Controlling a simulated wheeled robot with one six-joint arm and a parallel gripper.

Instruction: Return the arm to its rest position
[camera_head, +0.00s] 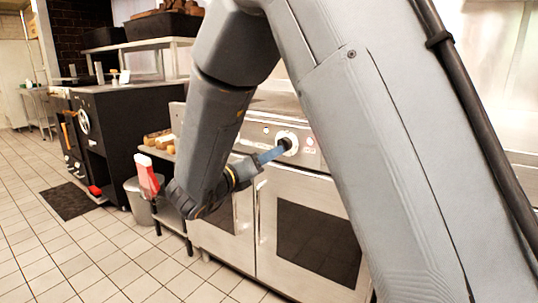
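My grey arm crosses the view from the upper right, bends at the top and comes down to a dark wrist near the middle. My gripper (268,156) is at the front of a steel oven (227,215), its blue-grey tip pointing right. The tip is at or very close to a dark round knob (287,143) on the oven's control panel; I cannot tell whether they touch. The finger gap does not show, so I cannot tell whether the gripper is open or shut. I see nothing clearly held.
A red and white object (147,175) shows just left of my wrist. The tiled floor at lower left is clear.

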